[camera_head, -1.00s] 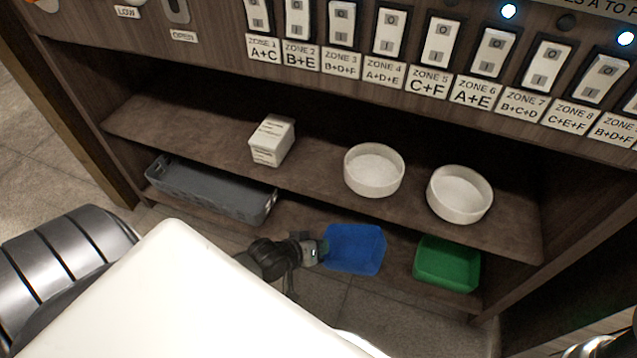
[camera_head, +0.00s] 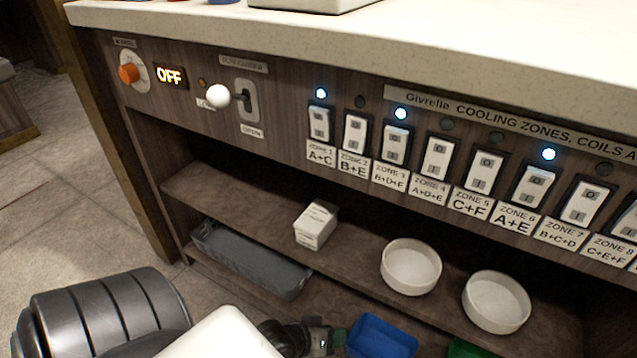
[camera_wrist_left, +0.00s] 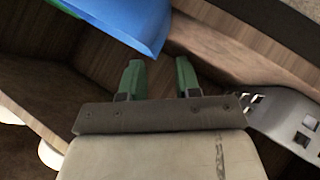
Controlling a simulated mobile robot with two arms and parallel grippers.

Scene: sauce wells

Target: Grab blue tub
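The blue tub (camera_head: 383,338) is on the lower shelf, cut off by the bottom edge of the head view. In the left wrist view the blue tub (camera_wrist_left: 135,22) shows at the top, one corner just ahead of the fingertips. My left gripper (camera_head: 338,338) is at the tub's left side in the head view. In the left wrist view its two green fingers (camera_wrist_left: 159,64) stand apart with nothing clearly held between them. I cannot tell whether a finger touches the tub. My right gripper is not in view.
A grey basket (camera_head: 250,262) is left on the lower shelf; the green tub (camera_head: 470,349) is right of the blue one. Above are a white box (camera_head: 316,226) and two white bowls, (camera_head: 411,267) and (camera_head: 497,302). A switch panel (camera_head: 290,135) overhangs the shelves.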

